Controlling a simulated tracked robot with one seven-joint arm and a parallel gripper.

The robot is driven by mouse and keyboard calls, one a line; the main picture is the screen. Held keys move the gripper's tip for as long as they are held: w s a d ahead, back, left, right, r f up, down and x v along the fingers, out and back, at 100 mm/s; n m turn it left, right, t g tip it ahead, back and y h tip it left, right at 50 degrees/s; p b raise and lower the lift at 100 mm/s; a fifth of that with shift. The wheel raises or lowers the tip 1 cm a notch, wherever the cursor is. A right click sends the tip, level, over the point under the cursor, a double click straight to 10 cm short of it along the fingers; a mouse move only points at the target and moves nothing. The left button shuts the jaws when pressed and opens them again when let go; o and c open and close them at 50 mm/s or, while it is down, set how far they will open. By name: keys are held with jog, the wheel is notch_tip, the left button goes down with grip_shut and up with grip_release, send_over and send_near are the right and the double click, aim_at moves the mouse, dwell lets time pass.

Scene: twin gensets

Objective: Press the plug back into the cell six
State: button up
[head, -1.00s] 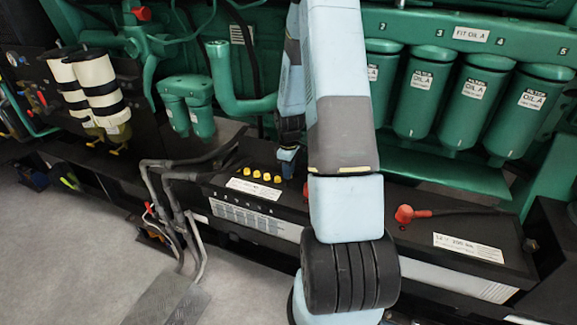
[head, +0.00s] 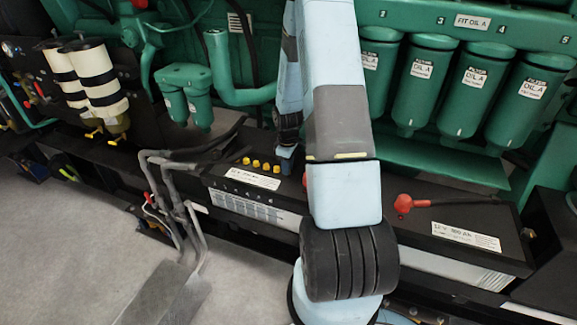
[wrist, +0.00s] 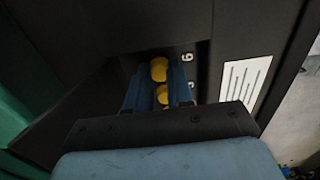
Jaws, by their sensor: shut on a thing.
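The battery with the yellow plugs (head: 256,163) is the left one in the head view, below the green engine. My gripper (head: 286,158) reaches down to its top at the right end of the plug row, partly behind my arm. In the wrist view, a yellow plug (wrist: 158,69) sits between the fingertips of my gripper (wrist: 157,78), beside a printed number that reads as 6. My gripper is shut on this plug. A second yellow plug (wrist: 163,95) shows lower between the fingers. Whether the held plug is seated in its hole is hidden.
A red terminal cap (head: 404,203) with a cable is on the battery to the right. Grey cables (head: 165,180) rise at the left end. Green oil filters (head: 425,85) hang behind. Open grey floor lies at the front left.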

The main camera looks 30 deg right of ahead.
jog(key=shift+s, duration=0.1)
dwell(0.3)
jog(key=o, duration=0.9)
jog(key=shift+r, duration=0.1)
jog(key=shift+r, duration=2.4)
grip_shut()
